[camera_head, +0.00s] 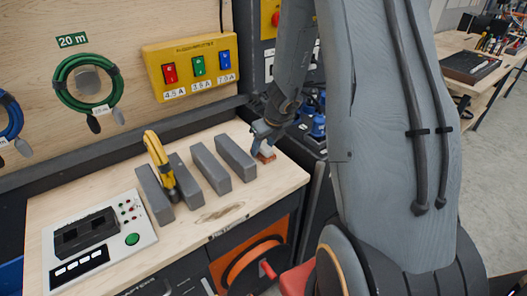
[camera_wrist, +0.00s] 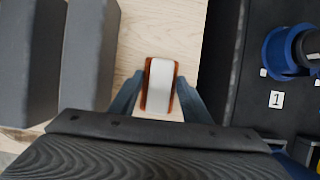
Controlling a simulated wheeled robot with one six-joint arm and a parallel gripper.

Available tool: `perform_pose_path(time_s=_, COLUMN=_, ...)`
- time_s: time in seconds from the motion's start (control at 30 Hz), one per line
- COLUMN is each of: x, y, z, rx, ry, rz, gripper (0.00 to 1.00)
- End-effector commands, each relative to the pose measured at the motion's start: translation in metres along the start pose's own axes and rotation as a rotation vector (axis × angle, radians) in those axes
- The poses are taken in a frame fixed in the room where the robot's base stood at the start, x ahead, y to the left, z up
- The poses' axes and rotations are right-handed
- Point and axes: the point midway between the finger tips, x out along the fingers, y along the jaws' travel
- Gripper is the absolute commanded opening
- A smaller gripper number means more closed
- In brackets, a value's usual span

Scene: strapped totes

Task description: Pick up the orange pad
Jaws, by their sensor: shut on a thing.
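The orange pad (camera_head: 266,156) is at the right end of the wooden bench, under my gripper (camera_head: 262,146). In the wrist view the pad (camera_wrist: 147,92) shows orange edges around a pale top, between my two fingers (camera_wrist: 158,100). The fingers touch it on both sides, so my gripper is shut on it. In the head view it is low at the bench top; I cannot tell whether it still touches the wood.
Several grey blocks (camera_head: 210,168) stand left of the pad. A yellow-handled tool (camera_head: 158,160) is among them. A control panel (camera_head: 95,243) lies at the bench's left. Right of the bench edge is a dark surface with blue round parts (camera_wrist: 284,52).

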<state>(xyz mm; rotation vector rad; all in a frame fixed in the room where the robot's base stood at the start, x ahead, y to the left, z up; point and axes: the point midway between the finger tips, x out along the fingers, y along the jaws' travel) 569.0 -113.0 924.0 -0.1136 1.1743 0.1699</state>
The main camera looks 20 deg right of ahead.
Motion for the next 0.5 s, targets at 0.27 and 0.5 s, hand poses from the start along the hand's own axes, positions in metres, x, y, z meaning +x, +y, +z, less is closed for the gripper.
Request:
perform_pose_path(time_s=0.27, x=-0.004, y=0.0, z=0.002, rx=-0.001, ry=-0.001, rz=0.0, gripper=0.21)
perform_pose_path(time_s=0.5, x=-0.028, y=0.0, z=0.011, rx=-0.002, ry=-0.002, rz=0.0, gripper=0.21)
